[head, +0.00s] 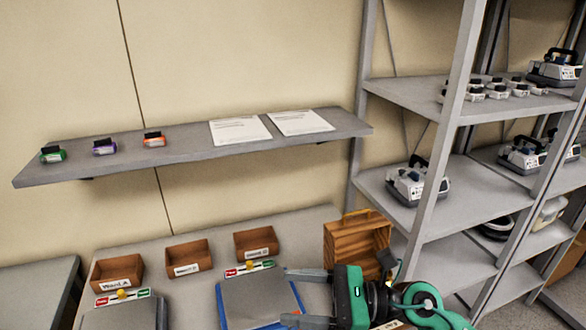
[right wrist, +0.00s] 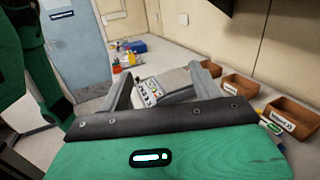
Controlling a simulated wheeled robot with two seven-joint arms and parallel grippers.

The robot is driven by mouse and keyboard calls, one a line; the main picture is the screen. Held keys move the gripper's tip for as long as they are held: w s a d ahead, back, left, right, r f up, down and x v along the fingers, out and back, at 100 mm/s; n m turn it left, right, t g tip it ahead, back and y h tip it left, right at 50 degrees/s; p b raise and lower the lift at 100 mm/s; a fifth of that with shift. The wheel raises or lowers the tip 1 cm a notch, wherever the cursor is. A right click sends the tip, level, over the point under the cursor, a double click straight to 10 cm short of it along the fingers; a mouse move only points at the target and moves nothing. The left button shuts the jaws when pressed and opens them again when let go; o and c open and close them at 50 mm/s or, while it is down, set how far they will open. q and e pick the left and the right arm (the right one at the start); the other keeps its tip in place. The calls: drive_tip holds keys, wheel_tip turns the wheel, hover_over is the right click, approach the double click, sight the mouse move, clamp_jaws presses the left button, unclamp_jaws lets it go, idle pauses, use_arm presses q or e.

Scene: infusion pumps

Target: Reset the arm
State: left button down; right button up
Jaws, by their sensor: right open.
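My right gripper (head: 288,296) is at the bottom of the head view, over the table by the blue-edged grey pad (head: 255,302). Its two fingers point left, spread apart, and nothing shows held between them. The pump appears to stand beyond the fingertips; the exact gap is hard to tell. My left gripper is not seen in the head view.
Brown bins (head: 188,260) line the table's back, with a wooden crate (head: 357,245) close behind my right gripper. A wall shelf (head: 180,157) holds small coloured devices and papers. A grey rack (head: 440,235) with pumps (head: 415,184) stands right. Bottles (right wrist: 127,60) stand farther down the table.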

drive_tip(key=w+d+r+m+t+h, duration=0.2)
drive_tip(key=w+d+m+t+h, duration=0.15)
drive_tip(key=m+t, duration=0.7)
drive_tip(key=w+d+r+m+t+h, duration=0.25)
drive_tip(key=d+m+t, duration=0.4)
drive_tip(key=m, duration=0.75)
drive_tip(key=s+d+f+m+g+h, duration=0.1)
drive_tip(key=d+f+m+h, duration=0.4)
drive_tip(key=f+m+h, duration=0.35)
drive_tip(key=s+d+f+m+g+h, duration=0.15)
drive_tip(key=d+f+m+h, duration=0.35)
drive_tip(key=f+m, duration=0.5)
drive_tip(key=s+d+f+m+g, duration=0.1)
drive_tip(key=s+f+m+g, duration=0.45)
drive_tip(key=s+f, duration=0.35)
drive_tip(key=s+d+f+m+g, duration=0.1)
drive_tip(key=s+f+m+g, duration=0.3)
drive_tip(key=s+f+g, duration=0.45)
wheel_tip(320, 180, down, 26)
drive_tip(key=s, duration=0.2)
drive_tip(key=s+d+f, duration=0.3)
drive_tip(key=s+f, duration=1.6)
drive_tip(key=f, duration=0.2)
drive_tip(key=shift+s+n+y, duration=0.35)
drive_tip(key=shift+n, duration=0.1)
